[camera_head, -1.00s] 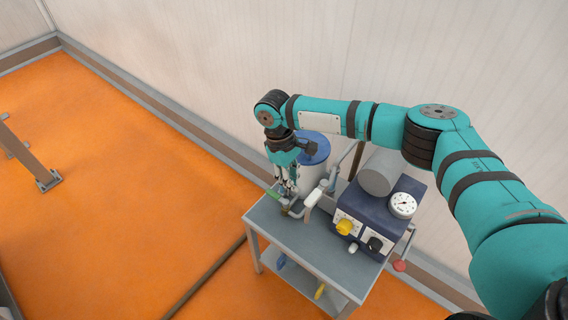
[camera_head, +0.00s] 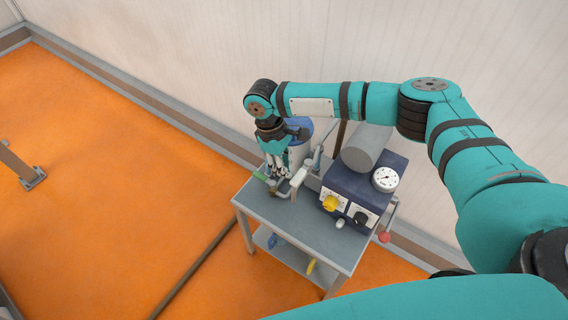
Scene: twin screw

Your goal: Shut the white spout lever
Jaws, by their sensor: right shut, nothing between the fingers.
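The white spout lever (camera_head: 299,177) sits on the spout at the left part of the machine, above the grey table (camera_head: 283,210). My right gripper (camera_head: 277,172) points down just left of the white lever, near a green-handled lever (camera_head: 260,176). Its fingers are shut with nothing between them. I cannot tell whether they touch the spout fittings. My left gripper is out of frame.
The dark blue machine box (camera_head: 362,192) carries a dial gauge (camera_head: 386,179), a yellow knob (camera_head: 330,202) and a grey cylinder (camera_head: 367,149). A blue-lidded container (camera_head: 299,129) stands behind my gripper. A red ball-ended crank (camera_head: 384,237) is at the right. Orange floor is open at the left.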

